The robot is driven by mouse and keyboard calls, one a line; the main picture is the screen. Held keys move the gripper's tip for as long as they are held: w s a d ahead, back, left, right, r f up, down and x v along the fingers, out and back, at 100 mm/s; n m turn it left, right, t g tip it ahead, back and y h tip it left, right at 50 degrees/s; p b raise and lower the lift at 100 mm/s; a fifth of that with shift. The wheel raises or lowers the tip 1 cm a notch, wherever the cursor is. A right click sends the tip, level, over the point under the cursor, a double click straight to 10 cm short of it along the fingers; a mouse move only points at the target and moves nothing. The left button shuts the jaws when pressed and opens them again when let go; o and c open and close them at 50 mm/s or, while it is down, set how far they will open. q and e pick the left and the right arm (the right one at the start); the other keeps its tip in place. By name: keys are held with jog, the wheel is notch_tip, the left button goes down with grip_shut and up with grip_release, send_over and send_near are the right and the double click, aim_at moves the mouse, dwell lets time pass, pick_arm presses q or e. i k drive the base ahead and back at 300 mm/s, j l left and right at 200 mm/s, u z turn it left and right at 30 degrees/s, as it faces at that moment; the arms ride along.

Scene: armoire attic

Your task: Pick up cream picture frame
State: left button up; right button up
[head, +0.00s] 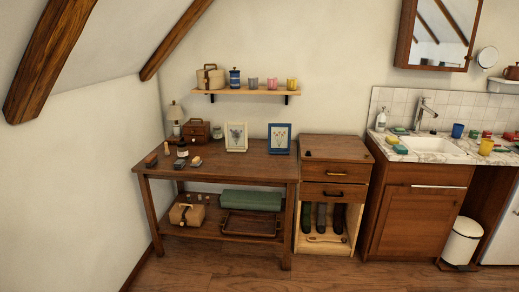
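The cream picture frame (236,137) stands upright near the back edge of the wooden table (225,163). It has a pale border and a light picture with a grey-brown motif. A blue picture frame (279,138) stands to its right, a small gap apart. Neither of my grippers shows in the head view, so their state and distance from the frame cannot be seen.
Small jars and blocks stand on the table's left half, with a lamp (175,116) and wooden box (197,131) behind. A wall shelf (247,92) hangs above. The table's front right is clear. A drawer cabinet (334,172) and sink counter (430,158) stand to the right.

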aim_at(236, 132)
jog(key=i+j+z, duration=0.15)
jog(key=i, duration=0.4)
jog(key=i+j+z, duration=0.15)
jog(key=i, duration=0.35)
jog(key=i+j+z, duration=0.15)
jog(key=i, duration=0.4)
jog(key=i+j+z, duration=0.1)
jog(key=i+j, duration=0.2)
jog(key=i, duration=0.2)
